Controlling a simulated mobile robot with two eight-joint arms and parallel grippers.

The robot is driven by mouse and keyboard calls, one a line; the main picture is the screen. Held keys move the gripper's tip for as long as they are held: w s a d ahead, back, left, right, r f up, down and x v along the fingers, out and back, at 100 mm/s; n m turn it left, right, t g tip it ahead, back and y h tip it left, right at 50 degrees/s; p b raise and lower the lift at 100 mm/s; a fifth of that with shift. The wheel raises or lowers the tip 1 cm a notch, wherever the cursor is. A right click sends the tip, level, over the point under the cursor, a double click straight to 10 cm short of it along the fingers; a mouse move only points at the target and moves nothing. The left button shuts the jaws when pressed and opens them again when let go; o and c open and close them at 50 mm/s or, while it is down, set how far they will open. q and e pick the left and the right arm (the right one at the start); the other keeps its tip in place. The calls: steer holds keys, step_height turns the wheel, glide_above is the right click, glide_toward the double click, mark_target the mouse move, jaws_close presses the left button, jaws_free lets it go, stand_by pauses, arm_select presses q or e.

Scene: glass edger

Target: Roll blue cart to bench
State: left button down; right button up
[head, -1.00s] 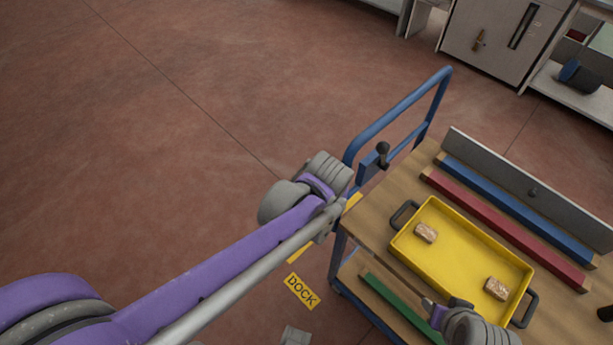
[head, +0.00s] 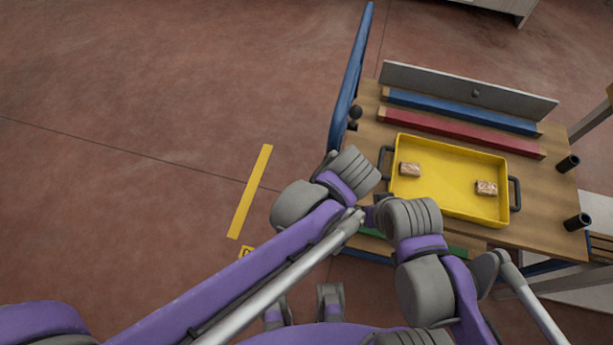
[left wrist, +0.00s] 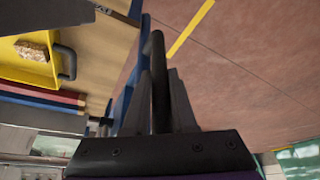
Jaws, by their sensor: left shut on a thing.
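The blue cart has a wooden top (head: 540,190) and a blue push handle (head: 348,85) at its left end in the head view. My left gripper (left wrist: 160,100) is shut on a dark bar of this handle in the left wrist view, near a bend. In the head view my left forearm reaches the near end of the handle, and the left fingers are hidden. My right arm is bent over the cart's near edge. Its gripper (head: 376,212) is mostly hidden near the tray's left end, and its jaws cannot be made out. No bench can be clearly identified.
On the cart lie a yellow tray (head: 450,205) with two small brown blocks, a red bar (head: 460,132), a blue bar (head: 460,110) and a grey panel (head: 465,88). A yellow floor strip (head: 250,190) lies left of the cart. Pale furniture (head: 500,8) stands behind.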

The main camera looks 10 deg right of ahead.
arm_select(q)
steer(key=shift+s+d, duration=0.15)
steer(key=shift+d, duration=0.2)
steer(key=c, duration=1.1)
jaws_free()
steer(key=shift+d, duration=0.1)
steer(key=o, duration=0.4)
steer(key=shift+d, duration=0.1)
steer(key=p+v, duration=0.1)
steer(key=v, duration=1)
steer(key=shift+f, duration=0.1)
